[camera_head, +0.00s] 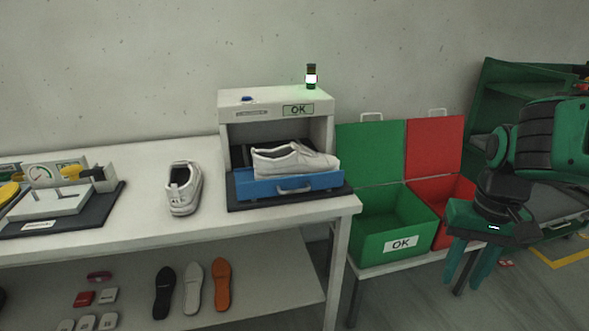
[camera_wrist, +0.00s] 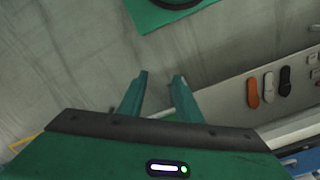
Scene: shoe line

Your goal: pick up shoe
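A white shoe (camera_head: 294,159) lies side-on on the blue drawer tray (camera_head: 262,189) of a testing machine, toe pointing left or right hard to tell. A second white shoe (camera_head: 183,189) sits on the table to its left, clear of the machine. My gripper (camera_head: 469,266) hangs at the right, pointing down in front of the bins, well away from both shoes. Its two green fingers are apart with nothing between them; they also show apart in the wrist view (camera_wrist: 160,84). No shoe shows clearly in the wrist view.
The machine (camera_head: 228,101) shows "OK" with a lit lamp (camera_head: 311,77). A green bin (camera_head: 375,241) and a red bin (camera_head: 450,228) stand right of the table (camera_head: 128,236). A gauge fixture (camera_head: 50,195) is at left. Insoles (camera_head: 193,285) lie on the lower shelf.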

